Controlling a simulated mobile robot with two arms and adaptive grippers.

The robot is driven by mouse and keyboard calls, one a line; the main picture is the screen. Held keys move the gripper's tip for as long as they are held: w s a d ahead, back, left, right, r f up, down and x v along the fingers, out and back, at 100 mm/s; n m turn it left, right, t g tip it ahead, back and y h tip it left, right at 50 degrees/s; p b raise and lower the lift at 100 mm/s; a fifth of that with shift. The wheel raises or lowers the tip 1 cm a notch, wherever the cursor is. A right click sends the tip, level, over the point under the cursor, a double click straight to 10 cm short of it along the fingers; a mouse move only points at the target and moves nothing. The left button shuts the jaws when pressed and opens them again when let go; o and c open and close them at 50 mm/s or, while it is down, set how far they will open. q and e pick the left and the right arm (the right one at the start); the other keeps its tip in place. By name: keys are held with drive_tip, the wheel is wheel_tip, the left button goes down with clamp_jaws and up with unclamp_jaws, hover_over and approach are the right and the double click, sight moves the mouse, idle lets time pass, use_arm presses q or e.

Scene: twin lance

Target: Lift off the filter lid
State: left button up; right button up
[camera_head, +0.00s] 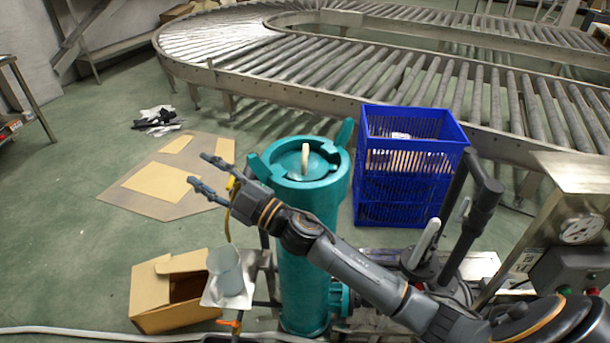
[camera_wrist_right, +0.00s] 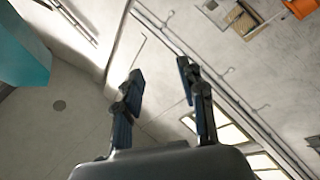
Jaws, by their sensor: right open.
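The teal filter housing (camera_head: 308,240) stands upright in the middle of the head view. Its round teal lid (camera_head: 283,165) sits on top, with a pale upright handle (camera_head: 305,160) at the centre. My right gripper (camera_head: 203,172) is open and empty, to the left of the lid and apart from the handle. Its arm crosses in front of the housing. In the right wrist view the open fingers (camera_wrist_right: 158,90) point at wall and ceiling, with nothing between them. A teal part (camera_wrist_right: 22,55) shows at that view's left edge. My left gripper is not in view.
A blue crate (camera_head: 405,190) stands right of the housing, before a roller conveyor (camera_head: 320,95). A grey cup (camera_head: 225,270) sits on a small plate at lower left, beside an open cardboard box (camera_head: 165,295). Flat cardboard (camera_head: 160,185) lies on the floor. A gauge panel (camera_head: 580,230) stands at right.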

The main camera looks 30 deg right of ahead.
drive_tip(key=s+a+r+n+g+y, duration=0.3)
drive_tip(key=a+r+n+g+y, duration=0.3)
drive_tip(key=n+g, duration=0.4)
drive_tip(key=n+g+h+b, duration=0.2)
drive_tip(key=g+h, duration=0.1)
drive_tip(key=h, duration=1.6)
approach(306, 149)
drive_tip(key=x, duration=0.4)
drive_tip(key=shift+s+a+f+p, duration=0.1)
drive_tip(key=shift+s+a+p, duration=0.2)
drive_tip(key=shift+p, duration=0.05)
drive_tip(key=shift+w+d+f, duration=0.1)
drive_tip(key=shift+w+f, duration=0.2)
drive_tip(key=shift+f, duration=0.1)
drive_tip(key=shift+n, duration=0.3)
drive_tip(key=x, duration=0.2)
drive_tip(key=p+x, duration=0.1)
drive_tip(key=x, duration=0.1)
drive_tip(key=shift+w+d+f, duration=0.15)
drive_tip(key=shift+w+d, duration=0.1)
drive_tip(key=shift+w, duration=0.05)
drive_tip(key=shift+c, duration=0.4)
